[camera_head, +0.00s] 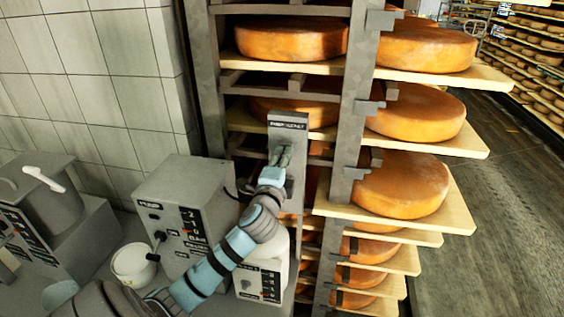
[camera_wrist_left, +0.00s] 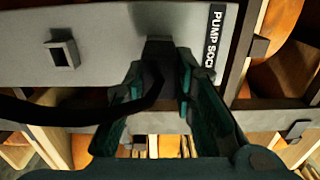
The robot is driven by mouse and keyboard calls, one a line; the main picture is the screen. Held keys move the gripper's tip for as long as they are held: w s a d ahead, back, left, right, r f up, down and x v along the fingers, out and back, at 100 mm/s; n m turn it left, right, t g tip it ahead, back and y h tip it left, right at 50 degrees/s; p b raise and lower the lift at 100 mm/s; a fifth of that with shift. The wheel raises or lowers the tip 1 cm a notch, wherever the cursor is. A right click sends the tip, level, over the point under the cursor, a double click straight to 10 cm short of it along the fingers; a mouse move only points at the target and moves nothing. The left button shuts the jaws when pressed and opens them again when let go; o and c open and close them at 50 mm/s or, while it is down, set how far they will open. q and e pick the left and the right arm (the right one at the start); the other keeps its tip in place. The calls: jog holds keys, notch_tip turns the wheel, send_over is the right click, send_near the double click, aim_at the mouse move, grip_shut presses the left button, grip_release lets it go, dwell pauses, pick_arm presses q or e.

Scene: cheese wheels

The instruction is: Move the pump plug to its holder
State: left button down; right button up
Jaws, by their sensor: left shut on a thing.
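My left gripper (camera_head: 281,157) is at the upright grey panel (camera_head: 288,202), just below its label. In the left wrist view its fingers (camera_wrist_left: 160,82) are shut on the black pump plug (camera_wrist_left: 158,57), whose dark cable (camera_wrist_left: 75,112) runs off to the left. The plug is up against the panel (camera_wrist_left: 110,25) beside the label "PUMP SOC…" (camera_wrist_left: 215,38); I cannot tell whether it sits in the socket, which the plug hides. A small square hollow bracket (camera_wrist_left: 62,53), perhaps the holder, stands out from the panel and is empty. My right gripper is not in view.
A grey pump box (camera_head: 185,215) with knobs stands left of the panel, with a white bucket (camera_head: 134,265) beside it and a whitish unit (camera_head: 262,279) under my left arm. A rack of cheese wheels (camera_head: 414,112) on boards stands close behind and right. The floor (camera_head: 480,220) at right is clear.

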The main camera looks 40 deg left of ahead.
pick_arm(q)
jog(key=shift+w+a, duration=0.3)
jog(key=shift+w, duration=0.15)
jog(key=c, duration=1.2)
grip_release()
jog(key=shift+c, duration=0.2)
jog(key=v, duration=1.2)
